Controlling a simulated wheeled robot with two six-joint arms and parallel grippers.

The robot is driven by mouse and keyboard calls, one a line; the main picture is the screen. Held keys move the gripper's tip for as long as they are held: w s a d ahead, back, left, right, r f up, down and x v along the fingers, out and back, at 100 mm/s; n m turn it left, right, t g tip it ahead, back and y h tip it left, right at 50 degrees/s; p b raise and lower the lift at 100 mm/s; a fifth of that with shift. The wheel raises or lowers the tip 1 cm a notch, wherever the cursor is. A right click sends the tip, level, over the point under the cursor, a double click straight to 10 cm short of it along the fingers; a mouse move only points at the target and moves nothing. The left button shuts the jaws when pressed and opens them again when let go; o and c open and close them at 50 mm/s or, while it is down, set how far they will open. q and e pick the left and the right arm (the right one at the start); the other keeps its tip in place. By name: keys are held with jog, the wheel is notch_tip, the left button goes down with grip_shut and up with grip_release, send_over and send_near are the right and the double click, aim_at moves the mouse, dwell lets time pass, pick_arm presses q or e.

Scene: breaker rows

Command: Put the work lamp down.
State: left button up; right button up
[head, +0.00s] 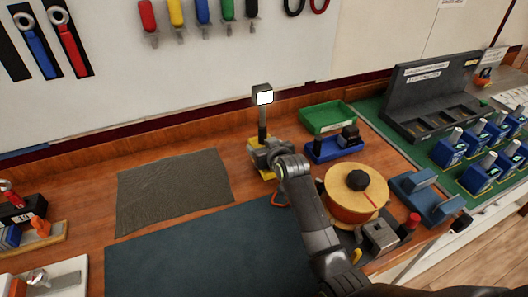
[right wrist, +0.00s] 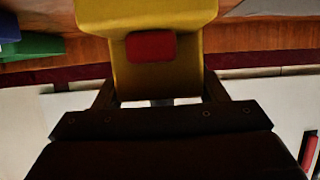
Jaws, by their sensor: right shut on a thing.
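The work lamp (head: 264,97) stands upright near the back edge of the wooden bench, with a lit white face, a thin post and a yellow lower part. My right gripper (head: 262,148) is shut on that yellow part and hides some of it. In the right wrist view the lamp's yellow body (right wrist: 128,75), with a red patch on it, sits between my two dark fingers (right wrist: 160,92). I cannot tell whether its base touches the bench. My left gripper is not in view.
A grey mat (head: 172,188) lies left of the lamp, and a dark blue mat (head: 190,255) lies in front. A green tray (head: 327,118), a blue holder (head: 325,152) and a yellow-wood spool (head: 355,190) stand to the right. The tool wall (head: 210,70) is close behind.

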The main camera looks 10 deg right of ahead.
jog(key=shift+f, duration=1.05)
jog(key=shift+f, duration=0.1)
jog(key=o, duration=1.5)
jog(key=shift+s+f, duration=0.1)
jog(key=shift+c, duration=0.2)
jog(key=v, duration=1.2)
jog(key=shift+b, duration=0.3)
